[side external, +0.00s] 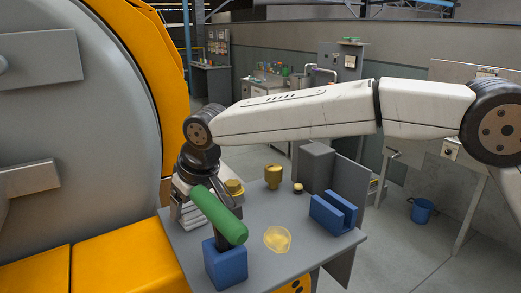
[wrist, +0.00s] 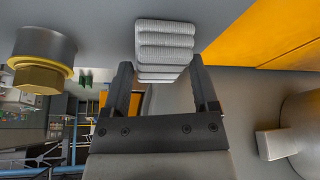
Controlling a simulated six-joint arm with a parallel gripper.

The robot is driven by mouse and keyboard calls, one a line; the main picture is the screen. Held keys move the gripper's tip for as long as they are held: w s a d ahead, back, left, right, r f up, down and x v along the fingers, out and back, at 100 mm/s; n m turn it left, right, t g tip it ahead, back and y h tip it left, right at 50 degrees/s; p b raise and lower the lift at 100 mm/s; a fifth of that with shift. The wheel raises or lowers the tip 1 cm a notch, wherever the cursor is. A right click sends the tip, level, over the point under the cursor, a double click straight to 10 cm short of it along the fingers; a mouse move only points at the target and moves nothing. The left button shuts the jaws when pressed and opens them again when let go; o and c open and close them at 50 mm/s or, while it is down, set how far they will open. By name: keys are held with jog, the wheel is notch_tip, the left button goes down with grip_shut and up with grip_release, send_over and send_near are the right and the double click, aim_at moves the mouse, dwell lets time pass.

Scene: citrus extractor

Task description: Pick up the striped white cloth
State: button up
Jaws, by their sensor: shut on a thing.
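The striped white cloth (wrist: 165,42) is a folded, ribbed stack. In the wrist view it sits between the two dark fingers of my gripper (wrist: 162,78), which is shut on it. In the side view the cloth (side external: 183,208) is at the table's left edge beside the orange machine, under my dark wrist. The green cylinder hides part of it there, and my fingertips are hard to make out. I cannot tell whether the cloth touches the table.
A green cylinder (side external: 213,210) with a dark end leans over a blue block (side external: 226,263) in front of the cloth. Brass parts (side external: 274,176), a yellow translucent disc (side external: 277,239) and a blue slotted block (side external: 333,214) stand to the right. The orange machine (side external: 115,245) is close on the left.

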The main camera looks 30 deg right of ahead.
jog(key=shift+r, duration=0.1)
grip_shut()
jog(key=shift+r, duration=0.85)
jog(key=s+d+r, duration=0.6)
jog(key=s+r, duration=0.5)
jog(key=s, duration=0.1)
jog(key=shift+s+d, duration=0.2)
jog(key=shift+d, duration=0.05)
